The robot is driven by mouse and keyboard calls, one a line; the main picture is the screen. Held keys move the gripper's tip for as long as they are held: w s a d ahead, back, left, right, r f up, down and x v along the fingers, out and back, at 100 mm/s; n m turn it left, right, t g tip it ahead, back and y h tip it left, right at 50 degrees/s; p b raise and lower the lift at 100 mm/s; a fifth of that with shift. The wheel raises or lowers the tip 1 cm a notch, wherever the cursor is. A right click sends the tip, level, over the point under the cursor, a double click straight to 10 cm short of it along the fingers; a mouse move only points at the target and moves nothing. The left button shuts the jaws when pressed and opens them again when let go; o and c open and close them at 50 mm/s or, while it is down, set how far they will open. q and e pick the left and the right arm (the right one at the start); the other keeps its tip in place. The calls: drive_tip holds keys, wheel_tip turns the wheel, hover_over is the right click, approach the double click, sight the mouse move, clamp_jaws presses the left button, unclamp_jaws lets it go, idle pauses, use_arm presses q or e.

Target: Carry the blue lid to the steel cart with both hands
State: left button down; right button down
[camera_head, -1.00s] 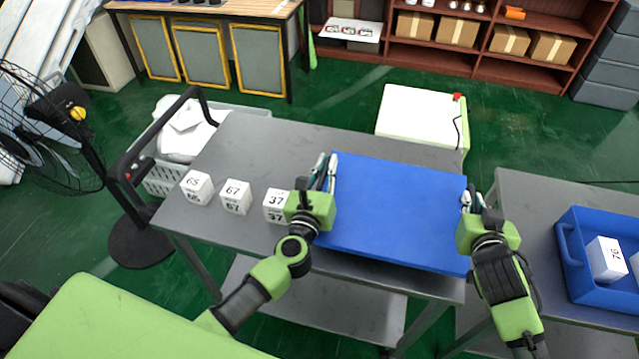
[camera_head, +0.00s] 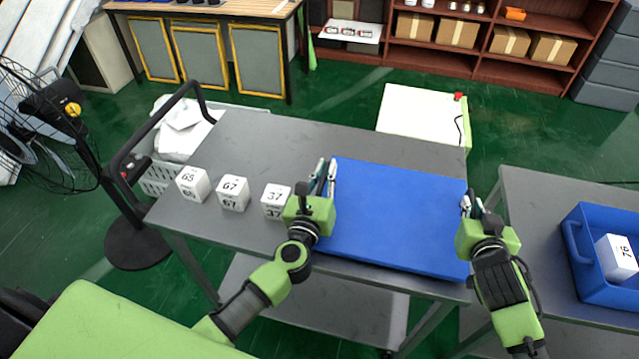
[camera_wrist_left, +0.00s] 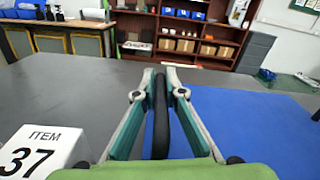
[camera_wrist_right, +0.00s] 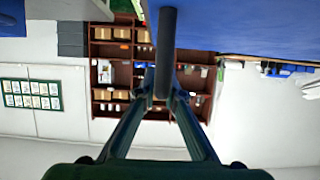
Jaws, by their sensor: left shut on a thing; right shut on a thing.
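The blue lid (camera_head: 400,215) is a flat blue panel over the right part of the steel cart (camera_head: 290,150). My left gripper (camera_head: 325,178) is shut on the lid's left side. In the left wrist view, the left fingers (camera_wrist_left: 160,100) close around a dark bar beside the blue surface (camera_wrist_left: 255,125). My right gripper (camera_head: 473,203) is shut on the lid's right side. In the right wrist view, its fingers (camera_wrist_right: 163,90) hold a dark bar against the blue underside or edge (camera_wrist_right: 250,25). Whether the lid touches the cart top cannot be told.
White numbered boxes 65 (camera_head: 193,184), 67 (camera_head: 233,193) and 37 (camera_head: 275,201) stand on the cart's left part, 37 close to my left gripper. A second grey table (camera_head: 530,200) with a blue crate (camera_head: 577,250) stands at right. The cart's far left top is clear.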

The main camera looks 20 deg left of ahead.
use_arm(q)
drive_tip(key=shift+f+b, duration=0.45)
drive_tip(key=shift+f, duration=0.05)
use_arm(e)
drive_tip(key=shift+f, duration=0.55)
use_arm(q)
drive_tip(key=c, duration=2.1)
unclamp_jaws()
use_arm(e)
drive_tip(key=c, duration=2.1)
unclamp_jaws()
drive_tip(key=shift+c, duration=0.2)
use_arm(q)
drive_tip(key=shift+s, duration=0.15)
drive_tip(key=shift+s, duration=0.3)
drive_tip(key=s, duration=0.7)
drive_tip(key=s+d, duration=0.1)
drive_tip(key=s, duration=0.3)
drive_tip(key=shift+s, duration=0.1)
use_arm(e)
drive_tip(key=v, duration=1.2)
